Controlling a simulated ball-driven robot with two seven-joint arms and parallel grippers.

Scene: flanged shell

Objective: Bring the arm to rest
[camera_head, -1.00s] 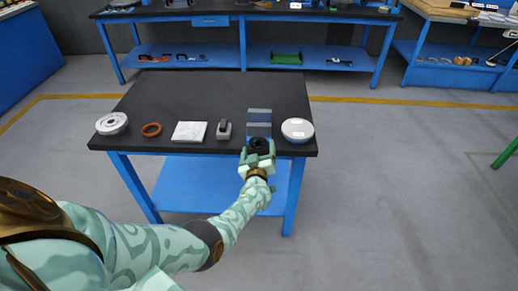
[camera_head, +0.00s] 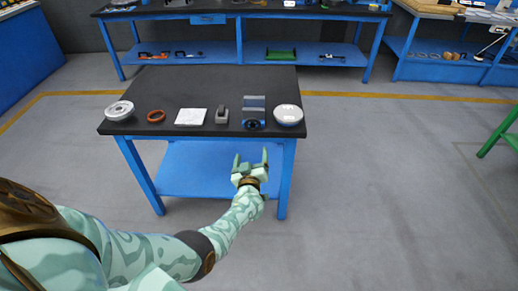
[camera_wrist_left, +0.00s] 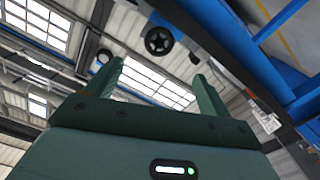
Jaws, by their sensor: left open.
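My left gripper (camera_head: 251,160) is open and empty in the head view, in front of the black-topped table (camera_head: 180,87) and lower than its top in the picture. Its two pale green fingers point up and away from me, apart from the table. In the left wrist view the fingers (camera_wrist_left: 158,85) are spread with nothing between them. Beyond them are the ceiling and a dark round part (camera_wrist_left: 159,41) by the blue table edge. My right gripper is not in view.
On the table's front edge stand a grey flanged disc (camera_head: 120,110), an orange ring (camera_head: 156,116), a white plate (camera_head: 190,117), a small grey block (camera_head: 222,116), a blue-grey fixture (camera_head: 254,106) and a white round lid (camera_head: 288,114). Grey floor (camera_head: 390,200) is clear to the right.

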